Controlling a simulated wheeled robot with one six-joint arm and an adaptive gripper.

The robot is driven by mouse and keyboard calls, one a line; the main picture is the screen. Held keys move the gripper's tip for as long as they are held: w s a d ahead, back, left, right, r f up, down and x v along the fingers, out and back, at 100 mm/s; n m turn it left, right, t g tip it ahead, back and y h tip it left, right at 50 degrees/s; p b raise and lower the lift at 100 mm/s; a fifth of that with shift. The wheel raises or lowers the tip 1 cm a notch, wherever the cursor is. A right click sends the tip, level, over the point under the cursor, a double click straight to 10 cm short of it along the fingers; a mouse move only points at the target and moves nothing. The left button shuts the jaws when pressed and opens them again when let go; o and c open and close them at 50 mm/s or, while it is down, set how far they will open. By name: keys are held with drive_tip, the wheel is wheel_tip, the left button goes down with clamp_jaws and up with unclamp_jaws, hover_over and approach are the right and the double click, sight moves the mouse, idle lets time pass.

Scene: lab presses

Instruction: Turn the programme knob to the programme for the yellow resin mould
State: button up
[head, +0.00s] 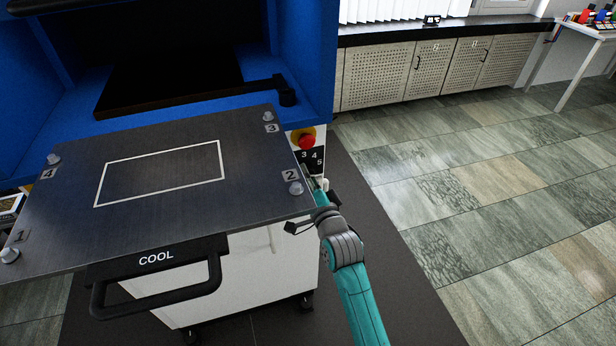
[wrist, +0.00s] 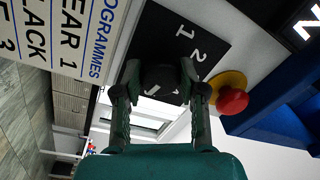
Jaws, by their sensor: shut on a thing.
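The programme knob (wrist: 163,80) is dark and round, in front of a black dial plate (wrist: 193,28) with white numbers; 1 and 2 are readable in the wrist view. My gripper (wrist: 161,82) is shut on the knob, one finger on each side. Which number the knob points at cannot be told. A white programmes sign (wrist: 68,38) is partly in view, with cut-off words and the numbers 1 and 3; no yellow entry is visible.
A red emergency button (wrist: 232,100) on a yellow base sits close beside the dial. A dark metal plate (head: 160,205) with numbered corners and a COOL handle (head: 157,280) juts out left of my arm. The floor (head: 470,190) to the right is clear.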

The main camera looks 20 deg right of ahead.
drive_tip(key=shift+m, duration=1.2)
drive_tip(key=o, duration=1.1)
drive_tip(key=s, duration=1.2)
drive_tip(key=shift+d+f, duration=0.1)
drive_tip(key=shift+f, duration=0.3)
